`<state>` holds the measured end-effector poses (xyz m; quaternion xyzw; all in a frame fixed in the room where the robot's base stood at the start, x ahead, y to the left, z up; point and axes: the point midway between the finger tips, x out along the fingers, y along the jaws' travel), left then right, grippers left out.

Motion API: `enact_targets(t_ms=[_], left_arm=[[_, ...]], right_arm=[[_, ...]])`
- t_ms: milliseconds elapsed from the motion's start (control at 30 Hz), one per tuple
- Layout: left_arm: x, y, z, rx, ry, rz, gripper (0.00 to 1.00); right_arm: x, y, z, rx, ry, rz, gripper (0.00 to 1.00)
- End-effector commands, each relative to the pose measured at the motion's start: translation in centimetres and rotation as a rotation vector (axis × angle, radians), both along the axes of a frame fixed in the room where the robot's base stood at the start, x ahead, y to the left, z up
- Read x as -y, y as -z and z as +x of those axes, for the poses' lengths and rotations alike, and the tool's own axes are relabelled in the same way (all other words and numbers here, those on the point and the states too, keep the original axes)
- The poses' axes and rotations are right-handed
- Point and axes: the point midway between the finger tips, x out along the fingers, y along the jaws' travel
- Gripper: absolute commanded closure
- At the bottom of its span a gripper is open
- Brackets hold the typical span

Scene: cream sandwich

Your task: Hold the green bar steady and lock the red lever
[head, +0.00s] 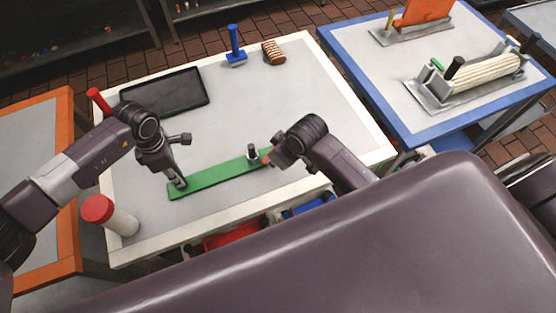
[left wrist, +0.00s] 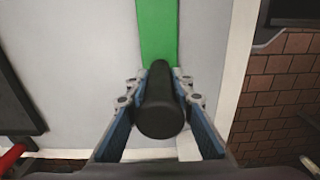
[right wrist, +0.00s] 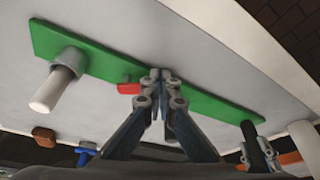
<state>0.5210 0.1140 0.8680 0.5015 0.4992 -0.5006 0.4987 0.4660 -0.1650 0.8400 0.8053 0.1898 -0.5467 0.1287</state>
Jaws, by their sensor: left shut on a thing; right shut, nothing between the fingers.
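The green bar (head: 215,178) lies flat on the white-edged table and also shows in the left wrist view (left wrist: 158,30) and right wrist view (right wrist: 200,100). My left gripper (head: 178,182) is shut on the bar's black handle (left wrist: 160,105), near its left end in the head view. The red lever (right wrist: 129,88) is small and sits at the bar's edge, beside an upright peg (right wrist: 60,88) with a grey collar. My right gripper (right wrist: 157,76) is shut and empty, close beside the lever; contact between them is unclear. In the head view, the right arm partly hides the lever.
A black tray (head: 165,92), a blue-handled tool (head: 235,50) and a brown striped block (head: 273,52) lie along the far side. A white cylinder with a red cap (head: 110,213) stands near the left edge. The table's middle is clear.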

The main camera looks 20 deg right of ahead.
Motion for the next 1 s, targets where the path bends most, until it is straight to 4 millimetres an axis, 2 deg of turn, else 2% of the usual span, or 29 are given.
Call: enact_targets(t_ms=[267, 700, 1000], left_arm=[[0.2, 0.0, -0.1, -0.001, 0.003, -0.002, 1.00], [0.2, 0.0, -0.1, -0.003, 0.006, -0.003, 1.00], [0.2, 0.0, -0.2, -0.003, 0.005, -0.002, 1.00]], right_arm=[[-1.2, -0.1, 0.8, 0.004, 0.179, 0.006, 1.00], [-2.1, -0.1, 2.0, 0.003, 0.656, 0.004, 1.00], [-2.2, -0.2, 2.3, 0.006, 0.767, 0.001, 1.00]])
